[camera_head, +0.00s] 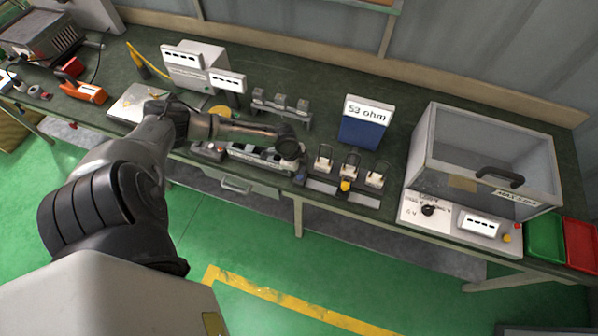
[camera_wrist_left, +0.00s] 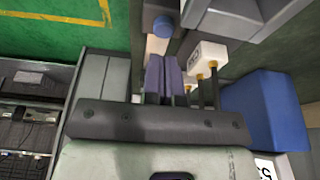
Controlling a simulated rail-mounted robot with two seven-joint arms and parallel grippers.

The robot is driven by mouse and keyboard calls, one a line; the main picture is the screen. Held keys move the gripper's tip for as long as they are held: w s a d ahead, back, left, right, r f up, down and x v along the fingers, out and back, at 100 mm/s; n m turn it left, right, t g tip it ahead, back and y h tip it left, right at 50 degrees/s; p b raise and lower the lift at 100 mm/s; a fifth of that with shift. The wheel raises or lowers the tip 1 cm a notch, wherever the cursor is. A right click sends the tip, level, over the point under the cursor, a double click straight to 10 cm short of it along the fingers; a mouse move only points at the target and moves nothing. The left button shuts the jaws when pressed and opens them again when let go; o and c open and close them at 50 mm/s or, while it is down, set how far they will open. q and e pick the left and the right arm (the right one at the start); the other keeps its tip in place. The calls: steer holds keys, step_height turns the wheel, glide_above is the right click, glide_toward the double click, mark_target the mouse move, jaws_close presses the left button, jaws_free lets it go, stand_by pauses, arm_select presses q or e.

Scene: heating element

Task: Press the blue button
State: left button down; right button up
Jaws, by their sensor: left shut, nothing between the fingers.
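The blue button (camera_wrist_left: 163,26) is a small round cap on a pale mount in the left wrist view. It also shows as a small blue spot at the bench's front edge in the head view (camera_head: 300,179). My left gripper (camera_wrist_left: 163,60) is shut and empty, its fingers side by side. In the picture its tips lie just below the button, with a visible gap. In the head view my left arm reaches across the bench and its hand (camera_head: 290,150) is just behind the button; the fingertips are hard to make out. My right gripper is not in view.
Beside the button stand several small terminals with a yellow knob (camera_head: 346,185). Behind them is a blue box marked "53 ohm" (camera_head: 364,132). A clear-walled chamber (camera_head: 480,160) stands to the right, with green (camera_head: 545,236) and red trays beyond.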

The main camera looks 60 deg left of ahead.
mark_target(300, 177)
arm_select(q)
steer(key=shift+f, duration=1.4)
